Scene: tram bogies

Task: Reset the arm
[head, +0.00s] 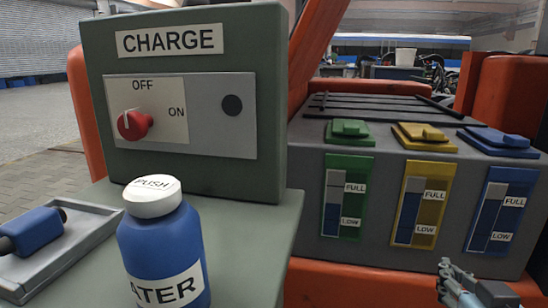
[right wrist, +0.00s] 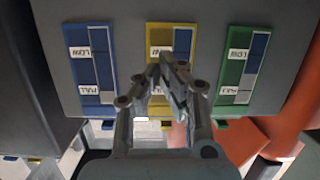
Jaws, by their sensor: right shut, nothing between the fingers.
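My right gripper (head: 446,266) is at the lower right of the head view, in front of the grey battery box (head: 300,150). It is shut and empty. In the right wrist view its fingertips (right wrist: 168,58) meet in front of the yellow gauge panel (right wrist: 183,37); whether they touch it I cannot tell. The box also carries a green gauge (head: 346,196) and a blue gauge (head: 500,210), each marked FULL and LOW, with coloured caps above. My left gripper is not in view.
A green-grey CHARGE box (head: 270,90) with a red knob (head: 133,124) stands at the left. A blue bottle (head: 165,245) with a white PUSH cap stands before it. A grey tray (head: 95,240) holds a blue object (head: 38,230). Orange frame parts (head: 370,285) surround the battery box.

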